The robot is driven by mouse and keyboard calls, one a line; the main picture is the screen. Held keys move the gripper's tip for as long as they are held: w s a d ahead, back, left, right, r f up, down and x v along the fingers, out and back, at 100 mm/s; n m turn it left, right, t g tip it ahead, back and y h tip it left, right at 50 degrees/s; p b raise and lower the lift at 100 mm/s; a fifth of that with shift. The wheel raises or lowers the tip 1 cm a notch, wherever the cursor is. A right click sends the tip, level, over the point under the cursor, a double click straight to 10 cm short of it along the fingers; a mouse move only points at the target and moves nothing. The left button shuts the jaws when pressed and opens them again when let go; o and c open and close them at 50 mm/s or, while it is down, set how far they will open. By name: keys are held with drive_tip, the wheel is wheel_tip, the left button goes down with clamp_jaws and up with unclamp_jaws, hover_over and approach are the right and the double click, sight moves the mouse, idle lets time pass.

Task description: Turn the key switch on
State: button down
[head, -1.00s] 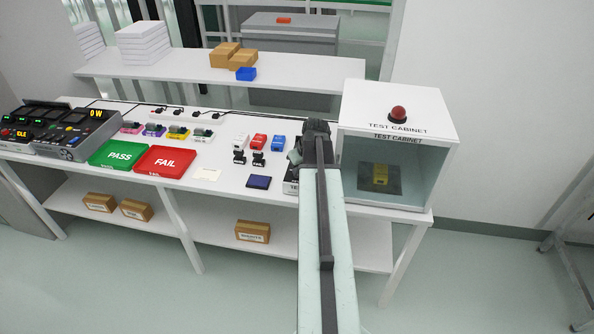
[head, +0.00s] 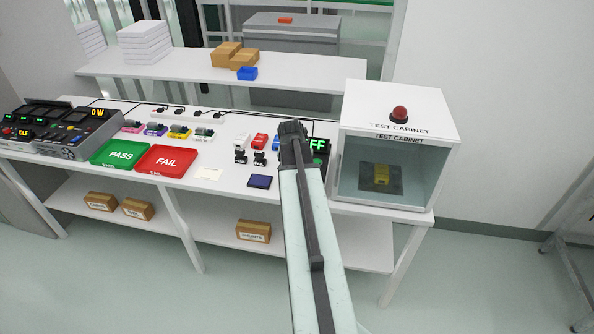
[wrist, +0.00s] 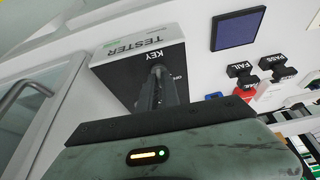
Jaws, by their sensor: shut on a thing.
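The tester box (wrist: 122,75), with "TESTER" and "KEY" lettering, fills the upper left middle of the wrist view. My gripper (wrist: 157,72) reaches its dark face just by the "KEY" label and is shut on the key there.
Left of my gripper lie a dark blue pad (head: 260,181), stamps (head: 240,157), a red FAIL tray (head: 167,175) and a green PASS tray (head: 121,168).

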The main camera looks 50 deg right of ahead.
drive_tip(key=m+g, duration=0.1)
drive_tip(key=m, duration=0.1)
drive_tip(key=m+g, duration=0.1)
drive_tip(key=m, duration=0.2)
drive_tip(key=shift+w+d+h, duration=0.1)
drive_tip(key=shift+h, duration=0.3)
drive_tip(key=shift+m+g, duration=0.5)
drive_tip(key=shift+m, duration=0.9)
drive_tip(key=c, duration=1.6)
unclamp_jaws()
drive_tip(key=shift+o, duration=0.2)
drive_tip(key=p+v, duration=0.7)
drive_tip(key=shift+r, duration=0.4)
